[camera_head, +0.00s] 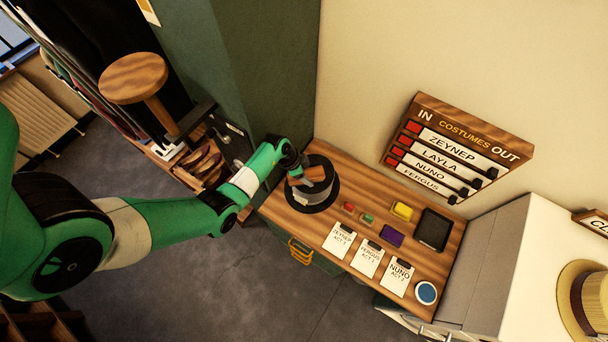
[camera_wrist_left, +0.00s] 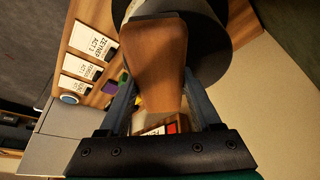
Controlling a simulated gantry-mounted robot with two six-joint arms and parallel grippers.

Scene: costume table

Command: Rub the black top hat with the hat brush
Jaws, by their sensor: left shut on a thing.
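The black top hat (camera_head: 325,198) sits on the wooden table near its left end, with a grey band around it. My left gripper (camera_head: 303,178) is over the hat, shut on the brown wooden hat brush (camera_head: 316,174). The brush also shows large in the left wrist view (camera_wrist_left: 157,65), between my fingers, with the hat (camera_wrist_left: 213,55) behind it. The brush overlaps the hat, but its bristles are hidden and I cannot tell whether they touch. My right gripper is not in view.
The table (camera_head: 282,212) also holds labelled cards (camera_head: 368,262), a yellow block (camera_head: 402,211), a purple item (camera_head: 391,236), a black tray (camera_head: 433,230) and a blue round tin (camera_head: 426,293). A costumes board (camera_head: 455,150) hangs on the wall. A wooden-topped stand (camera_head: 133,78) rises at the left.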

